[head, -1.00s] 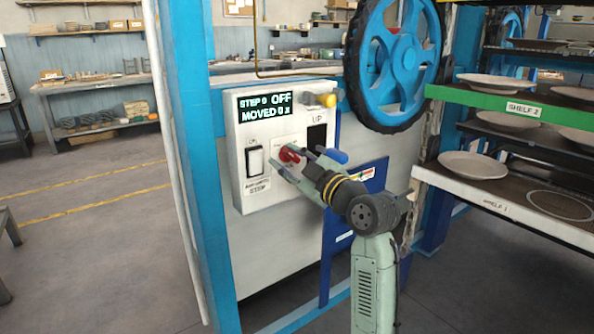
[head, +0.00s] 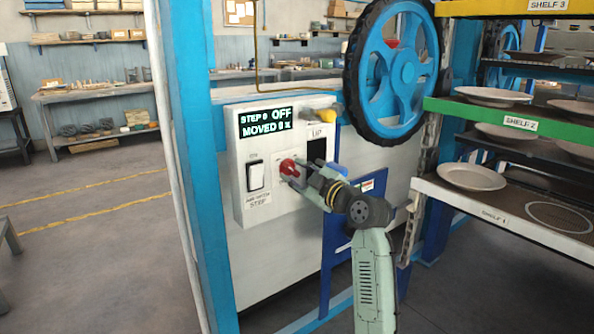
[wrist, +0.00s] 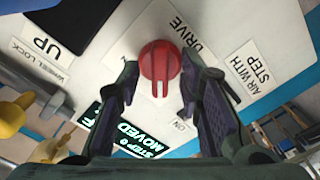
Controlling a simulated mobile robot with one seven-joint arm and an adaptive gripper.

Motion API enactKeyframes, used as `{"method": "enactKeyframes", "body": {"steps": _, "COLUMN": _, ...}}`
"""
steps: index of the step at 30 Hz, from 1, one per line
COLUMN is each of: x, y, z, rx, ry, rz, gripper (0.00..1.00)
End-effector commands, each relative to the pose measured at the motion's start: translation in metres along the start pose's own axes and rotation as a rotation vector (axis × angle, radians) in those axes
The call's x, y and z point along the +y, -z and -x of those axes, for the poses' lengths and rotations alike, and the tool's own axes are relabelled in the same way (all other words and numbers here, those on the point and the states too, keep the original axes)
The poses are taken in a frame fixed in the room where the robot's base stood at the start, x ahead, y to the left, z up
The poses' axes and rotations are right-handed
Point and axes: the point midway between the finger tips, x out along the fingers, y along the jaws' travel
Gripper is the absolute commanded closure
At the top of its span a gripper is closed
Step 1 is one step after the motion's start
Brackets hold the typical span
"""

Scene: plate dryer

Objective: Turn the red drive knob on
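The red drive knob (head: 289,167) sits on the front of the white control box (head: 240,208), below the display. In the wrist view the knob (wrist: 160,62) lies between and just beyond the fingertips, beside the DRIVE label. My gripper (head: 302,176) is at the knob; its fingers (wrist: 159,85) are spread apart, one on each side. I cannot tell whether either finger touches the knob. The display (head: 267,122) reads STEP 0, OFF and MOVED 0, with a small unit after it.
A white rocker switch (head: 255,176) is left of the knob. A yellow knob (head: 327,115) sticks out at the box's upper right. A large blue handwheel (head: 403,65) stands above right. Shelves with plates (head: 472,177) are at the right.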

Motion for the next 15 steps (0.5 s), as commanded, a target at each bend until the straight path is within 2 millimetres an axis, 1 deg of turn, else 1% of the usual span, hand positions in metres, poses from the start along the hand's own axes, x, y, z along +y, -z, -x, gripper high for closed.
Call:
{"method": "enactKeyframes", "body": {"steps": 3, "x": 0.0002, "y": 0.0001, "z": -0.0033, "rx": 0.0, "ry": -0.001, "rz": 0.0, "gripper": 0.67}}
{"method": "enactKeyframes", "body": {"steps": 9, "x": -0.0001, "y": -0.0002, "z": -0.0033, "rx": 0.0, "ry": -0.001, "rz": 0.0, "gripper": 0.67}}
{"method": "enactKeyframes", "body": {"steps": 15, "x": -0.0001, "y": -0.0002, "z": -0.0031, "rx": 0.0, "ry": -0.001, "rz": 0.0, "gripper": 0.79}}
